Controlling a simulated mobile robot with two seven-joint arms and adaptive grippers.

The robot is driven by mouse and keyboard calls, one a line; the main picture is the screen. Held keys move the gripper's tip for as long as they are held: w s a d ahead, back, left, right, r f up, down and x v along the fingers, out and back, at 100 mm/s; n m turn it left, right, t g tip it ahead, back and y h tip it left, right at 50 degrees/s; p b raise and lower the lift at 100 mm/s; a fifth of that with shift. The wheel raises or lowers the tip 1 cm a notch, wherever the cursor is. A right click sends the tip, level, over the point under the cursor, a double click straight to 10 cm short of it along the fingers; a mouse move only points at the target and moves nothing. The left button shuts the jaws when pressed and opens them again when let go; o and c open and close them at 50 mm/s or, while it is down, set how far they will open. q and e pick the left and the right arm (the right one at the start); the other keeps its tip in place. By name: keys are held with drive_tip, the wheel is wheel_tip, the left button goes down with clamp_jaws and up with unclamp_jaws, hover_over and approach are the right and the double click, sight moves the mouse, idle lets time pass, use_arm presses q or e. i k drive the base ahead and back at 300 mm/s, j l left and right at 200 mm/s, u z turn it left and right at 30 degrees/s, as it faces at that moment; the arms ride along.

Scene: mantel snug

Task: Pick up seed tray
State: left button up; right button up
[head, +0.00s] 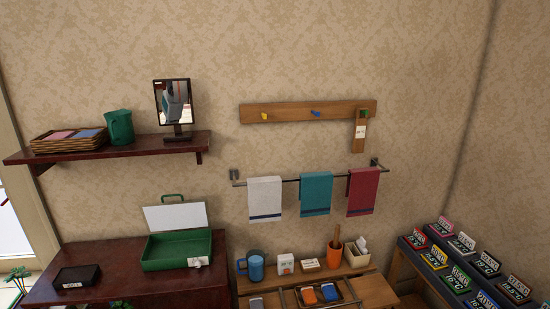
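I cannot tell for sure which thing is the seed tray. A flat black tray-like object (77,277) with a small white label lies on the left of the dark red cabinet top (125,262). Green leafy seedlings (17,277) show at the lower left edge, and more green leaves (120,304) show at the bottom edge; what holds them is mostly cut off. Neither of my grippers is in view.
An open green case (177,252) stands right of the black object. A wooden table (373,292) holds a blue mug (256,267) and small items. A shelf (110,147) hangs above the cabinet. Labelled displays (487,262) fill the right stand.

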sight(78, 277)
drive_tip(key=k+u, duration=0.1)
drive_tip(key=u, duration=1.35)
drive_tip(key=i+j+z, duration=0.1)
